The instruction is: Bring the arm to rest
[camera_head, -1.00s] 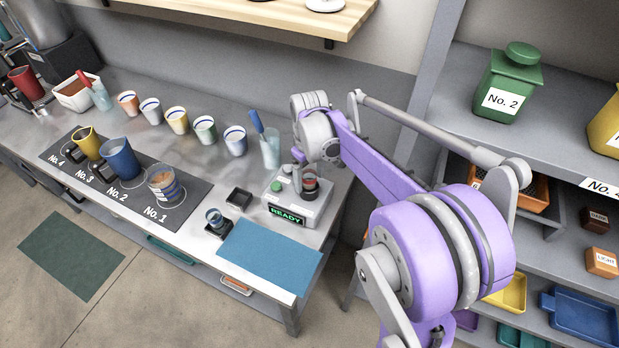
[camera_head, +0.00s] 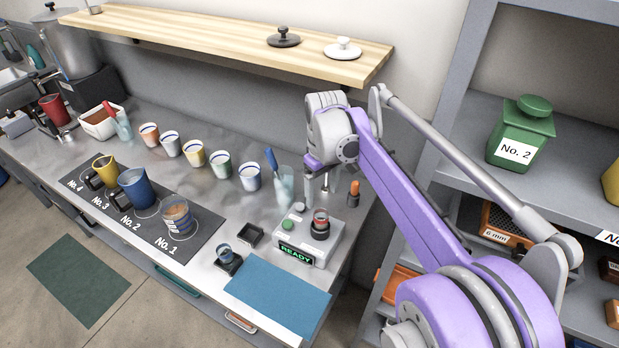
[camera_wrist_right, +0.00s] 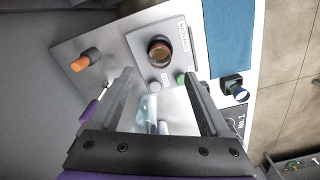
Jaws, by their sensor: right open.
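My right arm (camera_head: 410,180) is purple and grey and reaches in from the right over the back of the bench. Its gripper (camera_head: 319,190) hangs above the bench behind the meter with the READY display (camera_head: 308,243). In the right wrist view the two fingers (camera_wrist_right: 167,95) stand apart with nothing held between them. The meter (camera_wrist_right: 160,50) lies beyond the fingertips there, with a dark round cup on it. A glass with a blue-handled tool (camera_head: 284,185) stands left of the gripper. My left gripper is not in view.
A wooden shelf (camera_head: 230,40) runs above the bench. A row of striped cups (camera_head: 194,153) stands along the bench back. A dark numbered mat (camera_head: 205,222) holds larger cups. A blue mat (camera_head: 277,292) lies bare at the front. A shelving unit (camera_head: 455,150) with a green canister (camera_head: 521,140) stands right.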

